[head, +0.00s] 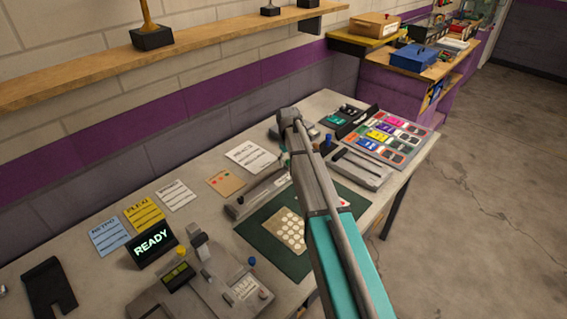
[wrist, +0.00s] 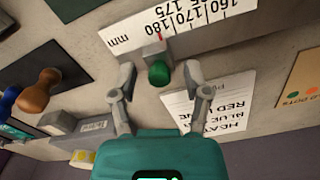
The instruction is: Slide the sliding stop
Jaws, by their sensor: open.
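The sliding stop (wrist: 158,70) is a small grey block with a round green knob and a red pointer. In the wrist view it sits at the white millimetre scale (wrist: 190,22), with the pointer near the 180 end. My gripper (wrist: 157,76) is open, with one finger on each side of the green knob and a gap on both sides. In the head view the grey slot track (head: 243,203) runs along the bench, and my arm covers its right part and most of the stop.
A green mat (head: 257,245) with a punched card lies in front of the track. A grey machine (head: 205,285) with a READY display (head: 152,245) stands at left. Paper sheets (head: 252,156) lie behind. A wooden-handled tool (wrist: 40,90) shows at left in the wrist view.

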